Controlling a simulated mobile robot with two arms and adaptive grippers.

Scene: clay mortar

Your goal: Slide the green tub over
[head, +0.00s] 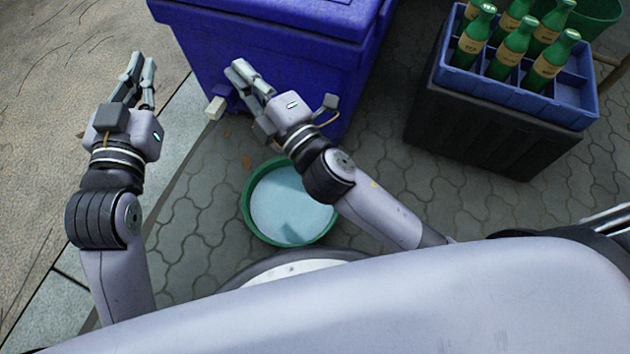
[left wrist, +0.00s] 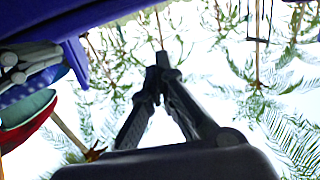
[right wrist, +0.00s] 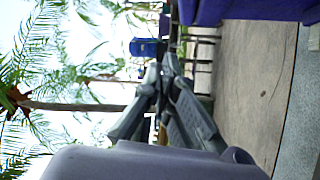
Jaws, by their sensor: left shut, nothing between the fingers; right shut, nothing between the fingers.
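The green tub (head: 290,205) stands on the paving close in front of my base, in the lower middle of the head view. It is round with a green rim and holds something pale blue. My right gripper (head: 246,74) is shut and empty, beyond the tub and near the blue bin; the right forearm passes over the tub's right side. My left gripper (head: 141,66) is shut and empty, to the left of the tub, above the kerb side. The shut fingers also show in the left wrist view (left wrist: 162,62) and the right wrist view (right wrist: 166,66). Neither gripper touches the tub.
A large blue bin (head: 285,50) stands behind the tub. At the right, a blue crate (head: 515,98) with several green bottles sits on a black box (head: 480,135). Another green container (head: 590,20) is at the far right. Paving left of the tub is clear up to the kerb.

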